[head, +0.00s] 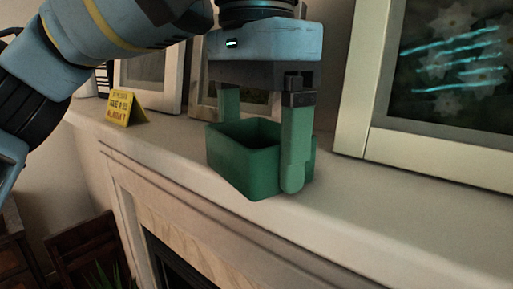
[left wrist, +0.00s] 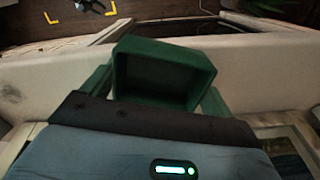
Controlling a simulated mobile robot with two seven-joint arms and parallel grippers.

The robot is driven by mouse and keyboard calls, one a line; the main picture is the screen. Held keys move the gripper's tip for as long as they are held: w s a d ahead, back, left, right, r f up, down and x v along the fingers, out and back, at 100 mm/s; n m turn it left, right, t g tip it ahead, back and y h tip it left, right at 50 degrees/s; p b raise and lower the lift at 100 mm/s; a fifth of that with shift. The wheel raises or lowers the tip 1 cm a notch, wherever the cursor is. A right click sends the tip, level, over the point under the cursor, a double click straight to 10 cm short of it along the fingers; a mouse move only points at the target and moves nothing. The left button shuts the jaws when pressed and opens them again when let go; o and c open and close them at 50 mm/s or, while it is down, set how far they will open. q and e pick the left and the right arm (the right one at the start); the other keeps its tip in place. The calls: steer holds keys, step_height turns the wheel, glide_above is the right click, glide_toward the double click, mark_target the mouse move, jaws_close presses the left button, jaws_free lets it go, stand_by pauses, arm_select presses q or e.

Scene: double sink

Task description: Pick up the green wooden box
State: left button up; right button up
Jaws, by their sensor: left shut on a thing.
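The green wooden box (head: 240,170) is an open-topped, empty-looking box at the front edge of a mantel shelf. My left gripper (head: 262,150) points down from above with one green finger on each side of the box and is shut on it. The far finger is partly hidden behind the box. In the left wrist view the box (left wrist: 160,75) sits between the two fingers, its opening facing the camera. I cannot tell whether its bottom touches the shelf. My right gripper is not in view.
The pale mantel shelf (head: 410,210) runs above a fireplace. A large framed picture (head: 350,110) leans at the right, and smaller frames (head: 152,75) stand behind and left. A yellow sign (head: 120,108) stands on the shelf at left. Dark wooden furniture (head: 88,245) is below left.

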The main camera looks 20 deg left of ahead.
arm_select(q)
step_height(320, 180, up, 10)
steer(key=p, duration=0.3)
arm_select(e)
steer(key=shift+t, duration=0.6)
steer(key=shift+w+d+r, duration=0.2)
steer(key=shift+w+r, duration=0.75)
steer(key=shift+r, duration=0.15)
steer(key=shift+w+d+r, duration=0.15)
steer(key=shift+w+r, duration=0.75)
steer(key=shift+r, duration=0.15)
